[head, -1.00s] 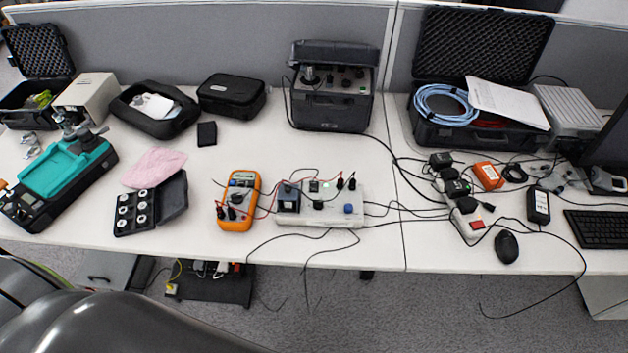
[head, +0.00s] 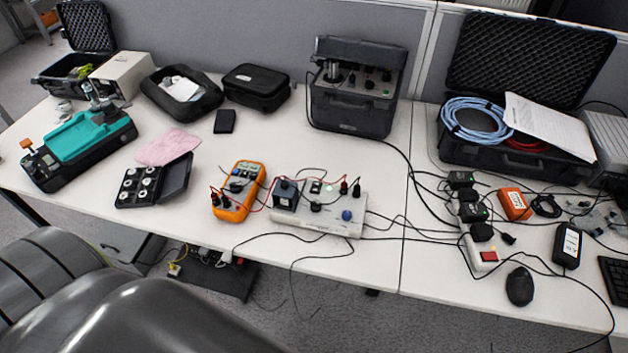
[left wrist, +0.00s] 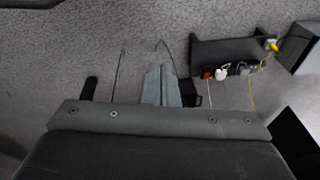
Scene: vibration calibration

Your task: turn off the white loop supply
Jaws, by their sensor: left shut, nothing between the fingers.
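The white loop supply (head: 335,227) is a low white box near the front middle of the table. Its top carries a blue knob (head: 347,216), black knobs, red and black plugs, and a small greenish spot (head: 330,188) that may be a lamp. A dark block (head: 286,195) sits at its left end. Red leads run to the orange multimeter (head: 238,192) on its left. My left gripper (left wrist: 162,86) is shut and empty over the floor in the left wrist view; in the head view only my grey arm shows at lower left. My right gripper is not in view.
A black instrument case (head: 356,88) stands behind the supply. A white power strip (head: 483,255) with a red switch and a mouse (head: 519,286) lie to the right. A black weight case (head: 155,182) lies left. Loose cables hang over the front edge.

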